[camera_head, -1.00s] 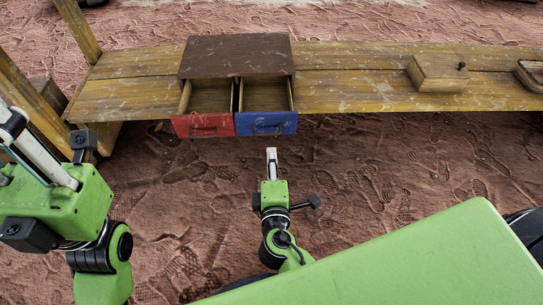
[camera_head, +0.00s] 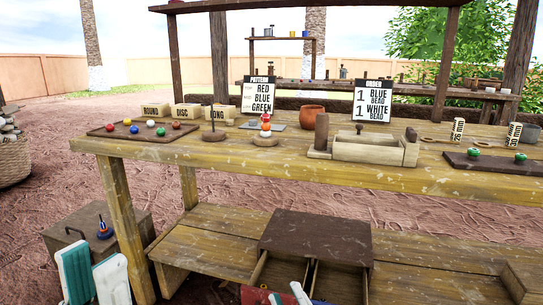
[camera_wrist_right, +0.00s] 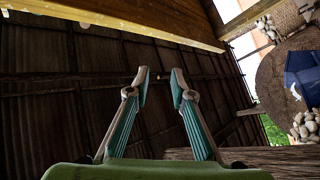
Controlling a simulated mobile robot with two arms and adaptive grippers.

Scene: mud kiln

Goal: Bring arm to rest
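My left gripper (camera_head: 92,262) is at the lower left of the head view, with two pale and teal fingers spread apart and nothing between them. My right gripper (camera_head: 299,293) shows only as a pale fingertip at the bottom edge of the head view, in front of the drawer box. In the right wrist view the right gripper (camera_wrist_right: 160,76) has its two fingers apart, with an empty gap between the tips. Most of both arms is out of the head view.
A wooden workbench (camera_head: 215,155) carries beads on a tray, labelled blocks, signs and a clay pot. Below it, a low shelf (camera_head: 205,250) holds a brown drawer box (camera_head: 315,235) with two open drawers.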

